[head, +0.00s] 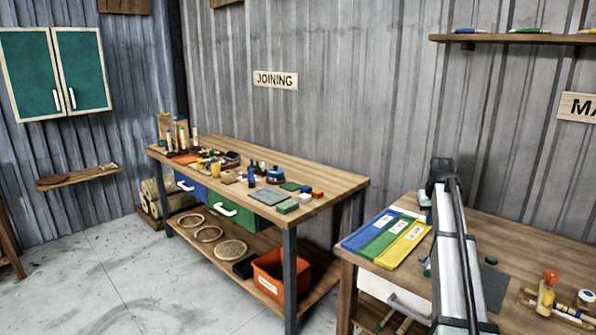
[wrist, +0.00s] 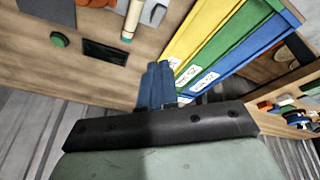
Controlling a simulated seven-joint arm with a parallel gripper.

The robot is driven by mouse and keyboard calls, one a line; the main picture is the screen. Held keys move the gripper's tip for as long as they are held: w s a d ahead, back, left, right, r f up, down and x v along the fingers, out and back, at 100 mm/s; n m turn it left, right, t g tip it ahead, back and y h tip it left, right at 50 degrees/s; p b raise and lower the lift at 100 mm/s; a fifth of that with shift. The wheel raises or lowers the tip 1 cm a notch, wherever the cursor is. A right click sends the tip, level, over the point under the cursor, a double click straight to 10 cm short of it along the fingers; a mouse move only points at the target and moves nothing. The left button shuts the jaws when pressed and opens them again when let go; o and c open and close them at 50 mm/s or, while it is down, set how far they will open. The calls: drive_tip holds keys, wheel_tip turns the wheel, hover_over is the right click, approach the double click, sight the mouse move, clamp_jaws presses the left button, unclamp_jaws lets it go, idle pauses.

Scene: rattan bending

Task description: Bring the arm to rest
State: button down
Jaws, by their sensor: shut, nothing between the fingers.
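In the wrist view, my gripper (wrist: 157,68) has its blue fingers together, with nothing between them. Its fingertips appear in front of the workbench (wrist: 80,85), near the yellow, green and blue strips. I cannot tell how far above the bench they are. In the head view my arm reaches up over the right workbench (head: 535,240), and the fingers cannot be made out there.
The right bench holds a yellow strip (head: 405,245), a green strip (head: 384,235), a blue strip (head: 366,231) and small bottles (head: 546,292). A second bench (head: 325,180) carries many small items, with an orange bin (head: 268,285) below. Open floor (head: 125,285) lies left.

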drive_tip(key=w+a+f+n, duration=0.2)
drive_tip(key=w+a, duration=0.1)
drive_tip(key=a, duration=0.7)
drive_tip(key=w+a+f+n, duration=0.15)
drive_tip(key=w+a, duration=0.25)
drive_tip(key=a, duration=0.7)
drive_tip(key=s+a+f+g+y, duration=0.1)
drive_tip(key=s+a+f, duration=0.2)
drive_tip(key=f, duration=0.6)
drive_tip(key=s+a+f, duration=0.3)
drive_tip(key=a+f, duration=0.1)
drive_tip(key=f, duration=0.5)
drive_tip(key=s+f+g, duration=0.5)
drive_tip(key=s+f, duration=2.1)
drive_tip(key=f, duration=0.3)
drive_tip(key=s+f+g, duration=0.1)
drive_tip(key=s+f, duration=0.2)
drive_tip(key=s, duration=0.8)
drive_tip(key=s+f+m+g, duration=0.1)
drive_tip(key=s+f, duration=0.3)
drive_tip(key=s, duration=0.8)
drive_tip(key=s+f+g, duration=0.2)
drive_tip(key=s+f, duration=0.2)
drive_tip(key=s, duration=0.8)
drive_tip(key=shift+s+a+m+y, duration=0.15)
drive_tip(key=shift+a+m+y, duration=0.15)
drive_tip(key=shift+a+m, duration=0.05)
drive_tip(key=shift+f, duration=0.1)
